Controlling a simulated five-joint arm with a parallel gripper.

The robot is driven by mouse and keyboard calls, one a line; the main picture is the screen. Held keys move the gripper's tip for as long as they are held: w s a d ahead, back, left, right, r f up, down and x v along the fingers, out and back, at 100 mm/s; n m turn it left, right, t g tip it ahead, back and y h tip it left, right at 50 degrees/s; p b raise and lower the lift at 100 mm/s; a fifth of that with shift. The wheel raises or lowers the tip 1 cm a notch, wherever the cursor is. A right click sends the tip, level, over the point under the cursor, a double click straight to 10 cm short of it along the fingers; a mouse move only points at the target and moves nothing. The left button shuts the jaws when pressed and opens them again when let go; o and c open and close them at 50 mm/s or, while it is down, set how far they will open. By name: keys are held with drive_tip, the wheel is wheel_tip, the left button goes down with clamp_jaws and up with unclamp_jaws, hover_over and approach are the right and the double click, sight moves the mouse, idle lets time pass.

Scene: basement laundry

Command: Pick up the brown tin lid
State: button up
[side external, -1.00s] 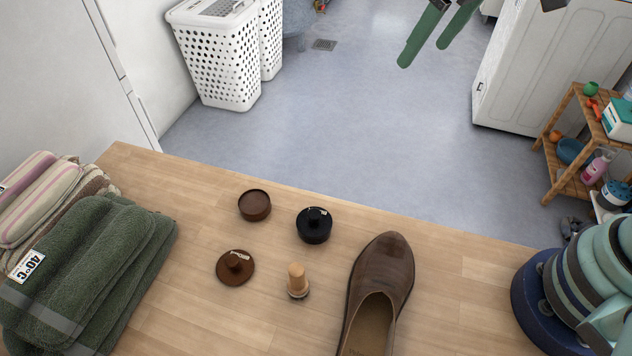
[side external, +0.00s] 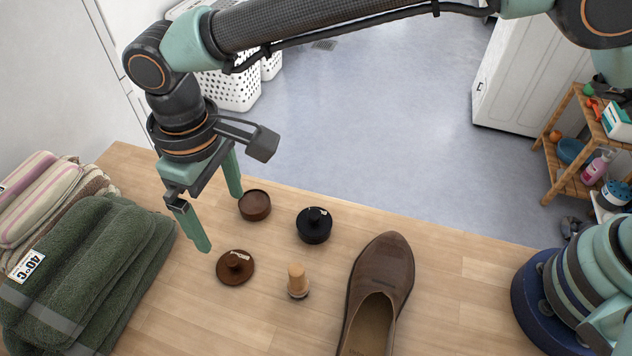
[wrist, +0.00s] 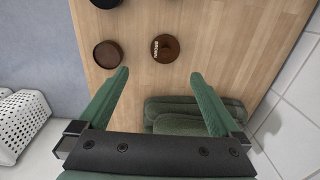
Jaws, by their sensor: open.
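The brown tin lid (side external: 235,268) lies on the wooden table, knob up, with a pale label by the knob. It also shows in the wrist view (wrist: 165,48), just beyond the fingertips and within their sideways span. My gripper (side external: 220,219) is open and empty, pointing down to the left of the lid in the side view, apparently above the table. In the wrist view, the two green fingers (wrist: 160,73) are spread wide. Nothing hides the lid in either view.
An open brown tin (side external: 255,206) stands close to my far finger. Folded green towels (side external: 85,275) lie to the left. The table's far edge borders the floor.

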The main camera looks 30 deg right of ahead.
hover_over(231, 259)
drive_tip(key=f, duration=0.7)
drive_tip(key=shift+w+d+f, duration=0.1)
drive_tip(key=shift+d, duration=0.2)
drive_tip(key=shift+a+f, duration=0.15)
drive_tip(key=shift+f, duration=1.2)
drive_tip(key=shift+a+f, duration=0.1)
drive_tip(key=shift+f, duration=1.25)
drive_tip(key=shift+c, duration=0.3)
drive_tip(key=c, duration=1.1)
drive_tip(key=shift+c, duration=0.2)
drive_tip(key=shift+r, duration=0.15)
